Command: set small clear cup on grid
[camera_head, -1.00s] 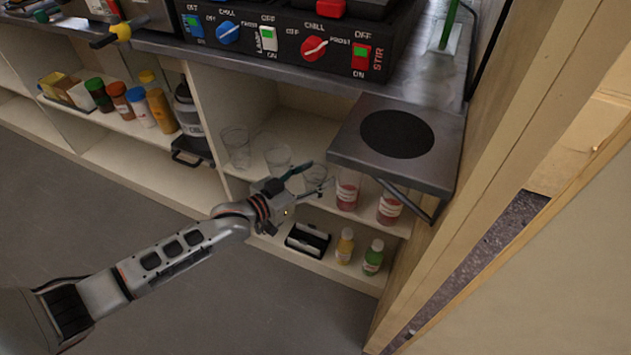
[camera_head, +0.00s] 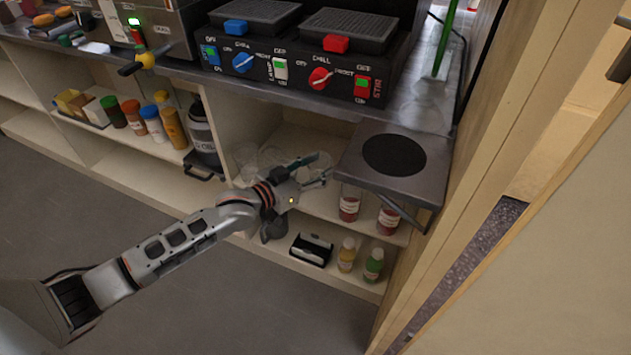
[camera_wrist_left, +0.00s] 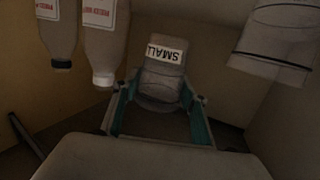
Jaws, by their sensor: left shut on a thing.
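The small clear cup (camera_wrist_left: 163,75), with a white label reading SMALL, sits between the fingers of my left gripper in the left wrist view. My left gripper (camera_head: 322,170) is shut on this cup at the upper shelf of the open cabinet. In the head view the held cup is hard to make out behind the fingers. Two dark ribbed grids top the black machine on the counter, a right one (camera_head: 356,26) and a left one (camera_head: 255,11). Both are above and behind my gripper. My right gripper is not in view.
Other clear cups (camera_head: 274,156) stand left of my gripper. Red-filled bottles (camera_head: 349,203) stand to its right, under a metal ledge with a black disc (camera_head: 394,155). The counter edge overhangs the shelf. A wooden partition (camera_head: 470,190) bounds the right.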

